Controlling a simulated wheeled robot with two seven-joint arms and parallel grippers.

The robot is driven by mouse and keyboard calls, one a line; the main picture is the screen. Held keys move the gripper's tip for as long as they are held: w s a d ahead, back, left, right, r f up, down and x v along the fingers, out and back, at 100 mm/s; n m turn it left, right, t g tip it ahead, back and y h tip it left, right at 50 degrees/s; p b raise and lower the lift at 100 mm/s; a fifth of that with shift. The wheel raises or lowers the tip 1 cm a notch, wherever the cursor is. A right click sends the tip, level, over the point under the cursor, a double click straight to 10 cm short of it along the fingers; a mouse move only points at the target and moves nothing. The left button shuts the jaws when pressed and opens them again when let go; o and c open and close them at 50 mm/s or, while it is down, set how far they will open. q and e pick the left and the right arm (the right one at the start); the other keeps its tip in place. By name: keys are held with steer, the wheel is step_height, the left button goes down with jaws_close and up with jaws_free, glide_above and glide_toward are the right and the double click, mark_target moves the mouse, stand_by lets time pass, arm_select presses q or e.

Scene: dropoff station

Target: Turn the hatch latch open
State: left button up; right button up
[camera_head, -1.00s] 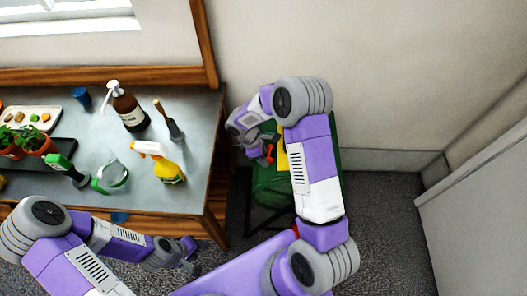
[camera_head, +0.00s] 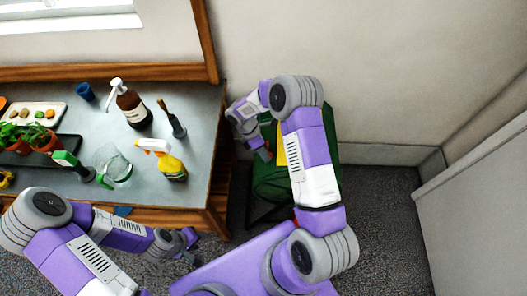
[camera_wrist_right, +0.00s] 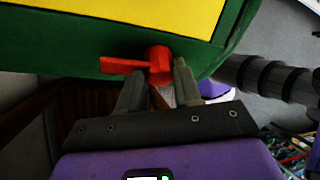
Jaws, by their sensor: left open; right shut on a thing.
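The red latch (camera_wrist_right: 159,66) is on the green box (camera_wrist_right: 60,53) below its yellow panel (camera_wrist_right: 150,12) in the right wrist view. Its lever points left, roughly level. My right gripper (camera_wrist_right: 157,72) is shut on the latch, with one finger on each side of its round hub. In the head view my right gripper (camera_head: 263,152) is at the left side of the green box (camera_head: 327,150), and the arm partly hides the yellow panel (camera_head: 281,145). I cannot make out the latch there. My left gripper (camera_head: 190,246) is open and empty, in front of the table.
The table (camera_head: 205,115) at left holds a brown pump bottle (camera_head: 130,105), a yellow spray bottle (camera_head: 170,165), a glass jar (camera_head: 113,165), a brush (camera_head: 172,120), a blue cup (camera_head: 85,91) and potted plants (camera_head: 40,138). A wall stands behind the box. Grey floor is clear at right.

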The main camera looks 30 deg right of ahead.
steer(key=o, duration=1)
steer(key=shift+o, duration=0.2)
steer(key=shift+r, duration=0.1)
steer(key=v, duration=0.7)
steer(key=shift+w+r, duration=0.15)
steer(key=shift+r, duration=0.05)
steer(key=shift+a+f, duration=0.1)
steer(key=shift+a, duration=0.05)
